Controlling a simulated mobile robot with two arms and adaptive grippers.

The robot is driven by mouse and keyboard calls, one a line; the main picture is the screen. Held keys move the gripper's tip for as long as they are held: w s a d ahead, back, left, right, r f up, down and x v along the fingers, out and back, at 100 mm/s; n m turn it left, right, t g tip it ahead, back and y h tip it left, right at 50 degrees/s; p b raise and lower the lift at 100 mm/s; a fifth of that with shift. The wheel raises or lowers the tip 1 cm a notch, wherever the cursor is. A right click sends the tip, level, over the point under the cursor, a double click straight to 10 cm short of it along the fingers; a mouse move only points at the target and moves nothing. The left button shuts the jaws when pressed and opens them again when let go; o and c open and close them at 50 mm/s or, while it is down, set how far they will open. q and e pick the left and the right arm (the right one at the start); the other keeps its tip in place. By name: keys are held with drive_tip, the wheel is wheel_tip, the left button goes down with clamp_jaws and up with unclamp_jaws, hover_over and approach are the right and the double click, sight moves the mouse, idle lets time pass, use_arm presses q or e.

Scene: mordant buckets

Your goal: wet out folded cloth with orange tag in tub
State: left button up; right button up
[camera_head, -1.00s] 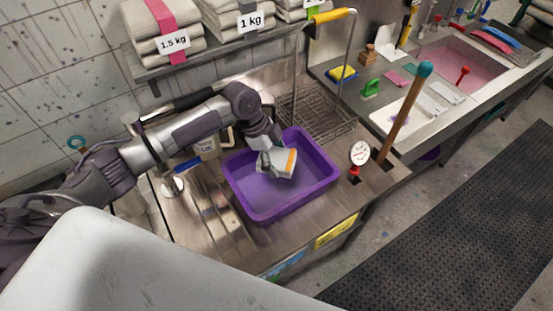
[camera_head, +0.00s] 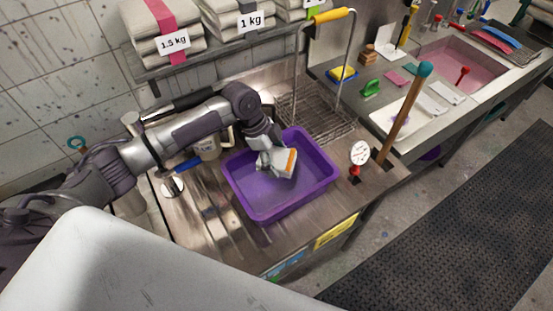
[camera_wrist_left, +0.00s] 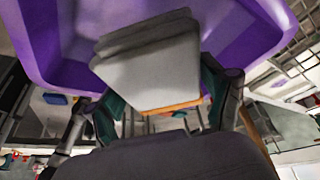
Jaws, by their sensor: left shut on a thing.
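A purple tub (camera_head: 240,194) stands on the steel counter and holds liquid. The folded cloth (camera_head: 283,167), pale grey-white with an orange tag (camera_head: 291,162), is in my left gripper (camera_head: 268,158) inside the tub's outline. The left gripper is shut on the cloth from the wall side. In the left wrist view the cloth (camera_wrist_left: 150,75) sits between both fingers, its orange edge towards the palm, with the purple tub (camera_wrist_left: 250,25) around it. I cannot tell how deep the cloth sits in the liquid. My right gripper is not in view.
A wire rack (camera_head: 315,118) with a yellow-handled frame stands behind the tub. A wooden pole (camera_head: 402,115) and a round dial (camera_head: 360,153) are at the tub's right. Shelves of folded cloth (camera_head: 165,30) hang above.

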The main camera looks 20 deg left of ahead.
sight(283, 158)
use_arm(q)
drive_tip(key=shift+r, duration=2.55)
